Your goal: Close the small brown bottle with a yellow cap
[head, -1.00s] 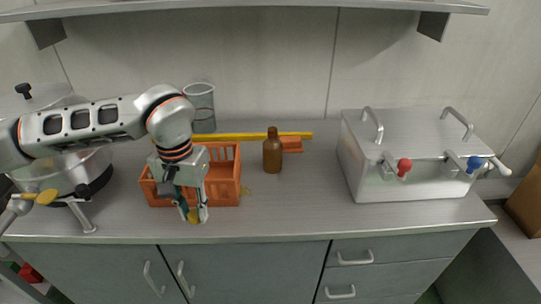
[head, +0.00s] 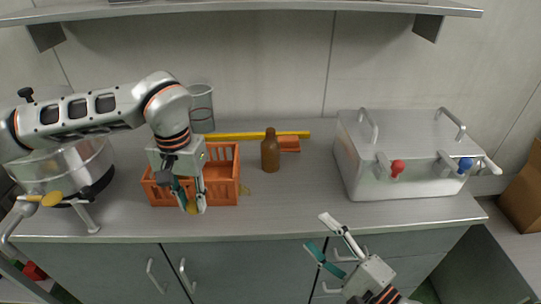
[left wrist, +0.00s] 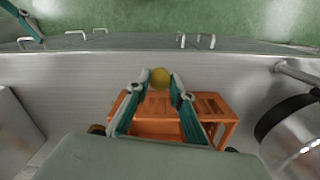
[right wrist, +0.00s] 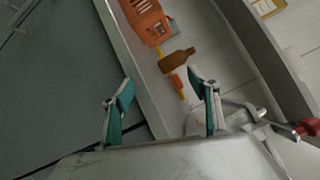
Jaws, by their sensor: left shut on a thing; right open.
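The small brown bottle (head: 270,152) stands upright on the counter, right of the orange crate, with no cap on its neck; it also shows in the right wrist view (right wrist: 178,61). My left gripper (head: 192,207) is shut on a round yellow cap (left wrist: 160,77) and holds it at the front of the crate, left of the bottle.
The orange crate (head: 222,181) stands under my left gripper. Behind the bottle lie a yellow bar (head: 235,136) and an orange block (head: 290,144); a clear beaker (head: 201,108) stands behind. A steel box (head: 402,150) is at right, a steel vessel (head: 75,162) at left. The counter between bottle and box is clear.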

